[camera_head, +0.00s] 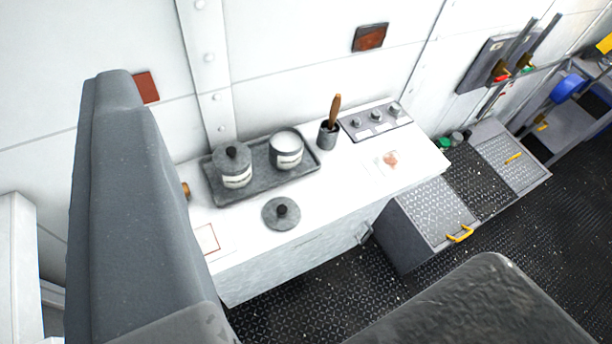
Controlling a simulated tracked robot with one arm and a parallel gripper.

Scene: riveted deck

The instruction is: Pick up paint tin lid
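On the tray stand a labelled tin with a similar knobbed lid on (235,172) and an open labelled tin with white contents (287,152). My gripper (301,168) shows as two large grey fingers, one at the left and one at the bottom right. They are wide apart, with nothing between them that they touch. The loose lid appears beyond them, in the gap.
A dark pot with a wooden-handled tool (328,138) and a panel with several knobs (376,120) stand at the counter's back. Metal boxes with yellow handles (428,212) adjoin the right end. The riveted white wall rises behind. Counter around the lid is clear.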

